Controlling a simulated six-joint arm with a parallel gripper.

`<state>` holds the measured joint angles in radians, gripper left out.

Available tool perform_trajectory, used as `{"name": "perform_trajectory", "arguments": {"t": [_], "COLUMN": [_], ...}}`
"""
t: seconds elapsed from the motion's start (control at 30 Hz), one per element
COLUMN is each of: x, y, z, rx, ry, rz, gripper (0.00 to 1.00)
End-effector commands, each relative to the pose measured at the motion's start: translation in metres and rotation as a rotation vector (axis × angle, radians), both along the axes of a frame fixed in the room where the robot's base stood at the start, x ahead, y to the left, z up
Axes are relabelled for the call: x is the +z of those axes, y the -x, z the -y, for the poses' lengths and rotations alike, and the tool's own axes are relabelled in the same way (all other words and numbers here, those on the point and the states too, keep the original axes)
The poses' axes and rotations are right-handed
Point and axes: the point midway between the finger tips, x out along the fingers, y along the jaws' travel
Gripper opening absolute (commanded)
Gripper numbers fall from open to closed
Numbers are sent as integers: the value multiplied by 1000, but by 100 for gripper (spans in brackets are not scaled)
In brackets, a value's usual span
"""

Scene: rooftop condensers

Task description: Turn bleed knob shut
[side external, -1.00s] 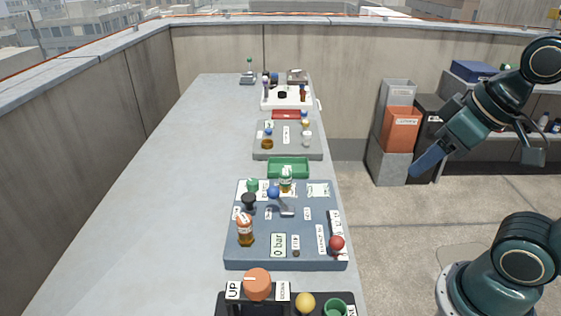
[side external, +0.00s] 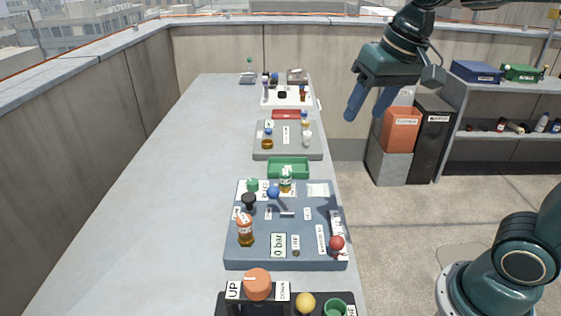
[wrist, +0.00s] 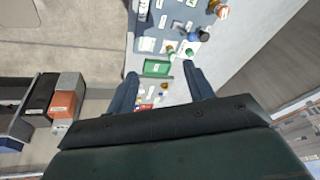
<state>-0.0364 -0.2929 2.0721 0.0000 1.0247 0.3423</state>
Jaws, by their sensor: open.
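A blue-grey panel (side external: 310,230) lies on the long bench and carries several small controls and labels. On it are a black knob (side external: 249,200), a blue ball-ended lever (side external: 273,192), and a red ball (side external: 337,243) at the right edge. A "0 bar" label (side external: 279,245) is near its front. I cannot read which control is the bleed knob. My gripper (side external: 366,115) is open and empty, fingers pointing down, high to the right of the bench. The wrist view shows its two fingers (wrist: 160,72) spread, with part of the panel (wrist: 178,20) at the top.
A green tray (side external: 289,174) sits behind the panel, and a grey board (side external: 263,155) with small bottles is farther back. An orange bottle (side external: 245,232) stands on the panel. A black box with an orange knob (side external: 257,284) is in front. The bench's left side is clear.

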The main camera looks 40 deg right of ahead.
Motion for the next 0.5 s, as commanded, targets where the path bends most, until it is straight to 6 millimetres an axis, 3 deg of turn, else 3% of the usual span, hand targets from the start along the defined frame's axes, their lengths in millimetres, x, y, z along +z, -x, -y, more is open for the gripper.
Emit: {"name": "perform_trajectory", "arguments": {"t": [0.27, 0.5], "x": [-2, -15], "y": [-66, -121], "z": [-9, -18], "rx": [-135, -257], "ry": [-44, -72], "rz": [-78, -141], "gripper": [52, 52]}}
